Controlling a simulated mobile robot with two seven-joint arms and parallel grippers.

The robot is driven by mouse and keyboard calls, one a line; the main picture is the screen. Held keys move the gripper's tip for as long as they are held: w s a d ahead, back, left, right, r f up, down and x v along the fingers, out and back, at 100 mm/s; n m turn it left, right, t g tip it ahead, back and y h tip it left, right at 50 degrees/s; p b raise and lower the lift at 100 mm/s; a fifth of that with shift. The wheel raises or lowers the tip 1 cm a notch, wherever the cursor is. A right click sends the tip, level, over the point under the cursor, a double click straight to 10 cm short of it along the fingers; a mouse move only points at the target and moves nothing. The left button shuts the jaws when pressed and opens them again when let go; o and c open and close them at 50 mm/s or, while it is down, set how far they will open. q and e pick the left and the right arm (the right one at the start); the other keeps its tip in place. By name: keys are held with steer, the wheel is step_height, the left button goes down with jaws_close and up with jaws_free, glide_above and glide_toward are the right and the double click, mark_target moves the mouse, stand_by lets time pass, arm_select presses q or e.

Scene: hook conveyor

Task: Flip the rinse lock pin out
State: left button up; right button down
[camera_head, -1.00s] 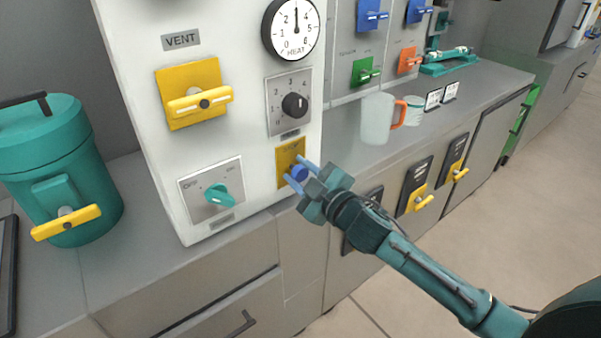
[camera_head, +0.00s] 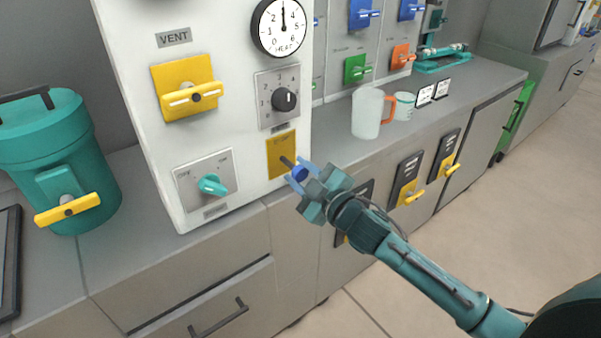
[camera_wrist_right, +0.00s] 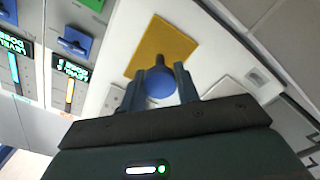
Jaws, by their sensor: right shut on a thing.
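The rinse lock pin has a round blue knob (camera_head: 300,174) on a dark shaft. It sits at a yellow plate (camera_head: 281,146) low on the right side of the white panel. My right gripper (camera_head: 297,172) is shut on the knob, one finger on each side. In the right wrist view the knob (camera_wrist_right: 160,84) sits between the fingers, and the dark shaft (camera_wrist_right: 160,60) shows between it and the yellow plate (camera_wrist_right: 150,42). The knob stands off from the plate. The lettering on the plate is too small to read. My left gripper is out of view.
A teal selector knob (camera_head: 212,184) is left of the pin, and a grey dial (camera_head: 285,99) above it. A yellow VENT handle (camera_head: 194,95) is at upper left. Floor is clear at lower right.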

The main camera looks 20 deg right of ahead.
steer(key=c, duration=1)
jaws_free()
steer(key=shift+s, duration=0.15)
steer(key=shift+c, duration=0.2)
steer(key=v, duration=1.3)
steer(key=shift+s, duration=0.1)
